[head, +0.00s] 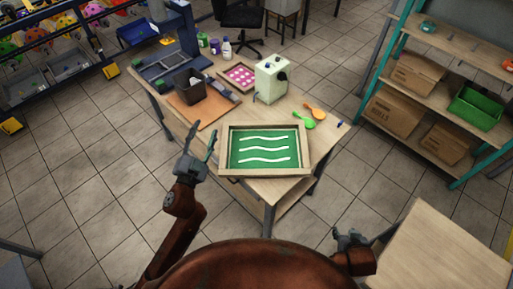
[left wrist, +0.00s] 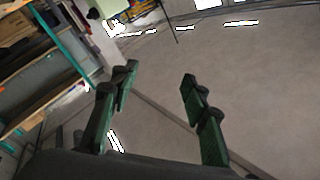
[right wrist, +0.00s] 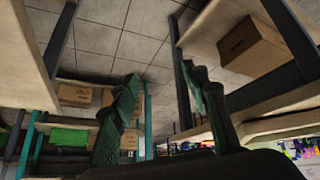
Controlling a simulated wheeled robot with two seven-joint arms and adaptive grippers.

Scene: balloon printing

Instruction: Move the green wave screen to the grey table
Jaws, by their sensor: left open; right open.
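The green wave screen (head: 264,136) is a wooden frame around a green field with three white wavy lines. It lies flat on the near end of the wooden work table (head: 277,188) in the head view. My left gripper (head: 198,147) is open and empty, raised just left of the screen and apart from it; its fingers also show in the left wrist view (left wrist: 160,85). My right gripper (head: 350,238) is open and empty, low at the right, away from the screen; its fingers show in the right wrist view (right wrist: 165,90). I cannot make out a grey table for sure.
A bare wooden tabletop (head: 445,250) is at lower right. Shelves with cardboard boxes (head: 394,113) stand at right.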

